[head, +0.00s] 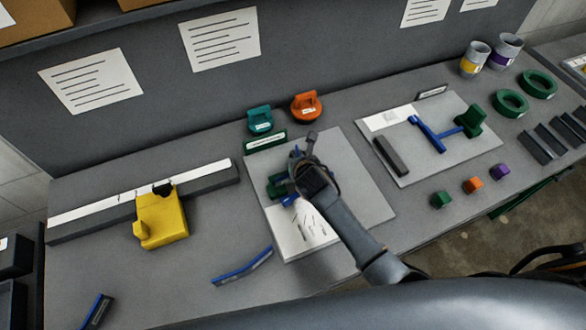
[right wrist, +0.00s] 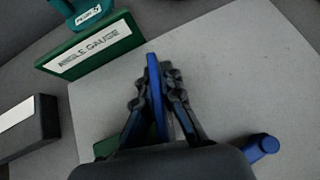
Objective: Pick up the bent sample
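My right gripper (head: 299,158) is over the left grey board (head: 365,205). In the right wrist view its two fingers (right wrist: 154,85) close on an upright blue strip (right wrist: 156,100) from both sides. A blue part with a rounded end (right wrist: 262,146) shows to the right of the fingers; the gripper hides whether it joins the strip. A green block (head: 277,186) sits beside the gripper, partly hidden. I cannot tell for sure that the held strip is the bent sample. A slightly bent blue-and-grey strip (head: 242,266) lies on the bench. My left gripper is out of view.
A green "ANGLE GAUGE" sign (right wrist: 90,47) stands behind the board. The right board (head: 405,170) holds a blue bent piece (head: 428,134), a green block (head: 471,121) and a dark bar (head: 390,156). A yellow tool (head: 161,220) sits at left. Small cubes line the front right.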

